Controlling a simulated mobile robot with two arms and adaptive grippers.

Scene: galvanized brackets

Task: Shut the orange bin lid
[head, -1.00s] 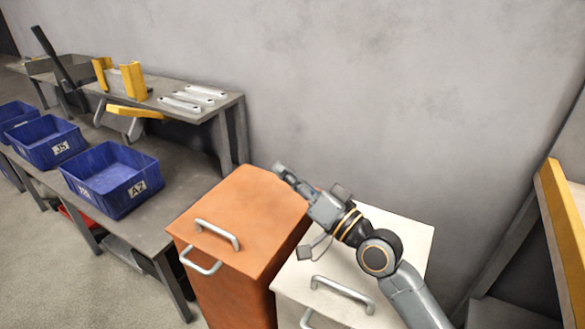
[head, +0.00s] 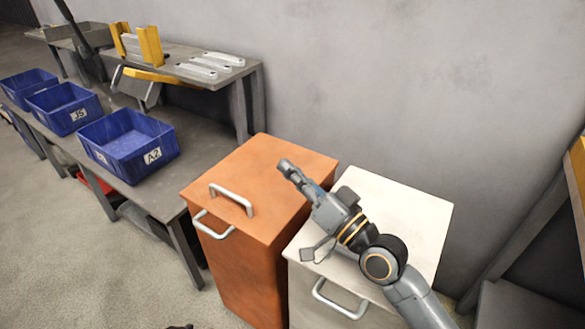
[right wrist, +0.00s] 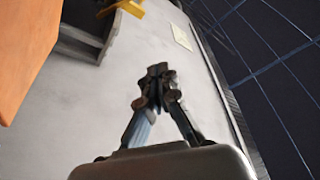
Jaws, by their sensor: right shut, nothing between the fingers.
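The orange bin (head: 240,270) stands at centre. Its orange lid (head: 270,165) looks flat and level on top, with no gap that I can make out, and carries a metal handle (head: 232,198). My right gripper (head: 285,167) is shut and empty, in front of the lid's right part in the head view; I cannot tell if it touches. In the right wrist view its closed fingers (right wrist: 157,75) show, with an orange surface (right wrist: 22,55) at the left edge, apart from them. A dark sliver at the head view's bottom edge may be my left gripper; its state is unclear.
A white bin (head: 405,215) stands against the orange bin's right side, under my right arm. A grey bench (head: 165,197) with blue crates (head: 128,145) is on the left. The grey wall (head: 400,80) is behind. Open floor (head: 80,260) lies at front left.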

